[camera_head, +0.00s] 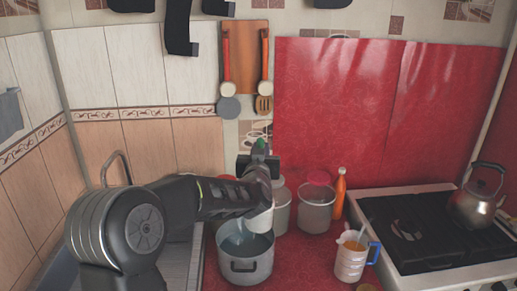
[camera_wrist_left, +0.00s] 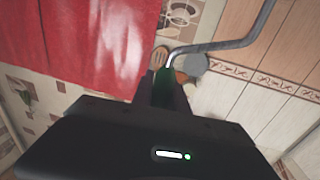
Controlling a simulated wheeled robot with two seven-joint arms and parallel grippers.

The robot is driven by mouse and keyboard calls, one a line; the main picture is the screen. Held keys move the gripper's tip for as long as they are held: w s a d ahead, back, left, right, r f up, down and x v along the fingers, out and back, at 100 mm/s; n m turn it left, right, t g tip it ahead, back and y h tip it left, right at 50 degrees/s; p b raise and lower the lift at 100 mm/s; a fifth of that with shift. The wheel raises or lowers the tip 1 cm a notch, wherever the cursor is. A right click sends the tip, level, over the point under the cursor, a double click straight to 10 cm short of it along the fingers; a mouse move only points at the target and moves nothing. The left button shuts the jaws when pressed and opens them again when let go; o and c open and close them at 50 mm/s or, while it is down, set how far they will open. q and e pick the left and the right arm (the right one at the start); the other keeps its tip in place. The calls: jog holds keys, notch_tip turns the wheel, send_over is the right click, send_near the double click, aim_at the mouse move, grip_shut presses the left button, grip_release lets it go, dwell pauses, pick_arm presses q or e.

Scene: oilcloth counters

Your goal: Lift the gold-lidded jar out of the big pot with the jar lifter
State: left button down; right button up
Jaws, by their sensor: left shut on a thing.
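The big pot (camera_head: 246,268) stands on the red counter, a grey pot with side handles and something bluish inside. My left gripper (camera_head: 259,160) is above its back rim, shut on the green handle (camera_head: 260,145) of what seems to be the jar lifter. The green handle also shows between the jaws in the left wrist view (camera_wrist_left: 163,88). A pale cylindrical thing (camera_head: 261,219) shows below the gripper at the pot's back right; I cannot tell whether it is the jar. No gold lid shows. My right gripper is out of view.
Grey canisters (camera_head: 317,213) and an orange bottle (camera_head: 340,193) stand behind and right of the pot. The stove (camera_head: 440,235) carries a kettle (camera_head: 477,205). The sink lies left, under my arm.

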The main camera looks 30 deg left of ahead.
pick_arm(q)
jog(key=s+d+p, duration=0.1)
jog(key=d+p, duration=0.1)
jog(key=d, duration=1.3)
jog(key=shift+s+d, duration=0.2)
dwell(0.8)
jog(key=shift+r, duration=0.1)
dwell(0.8)
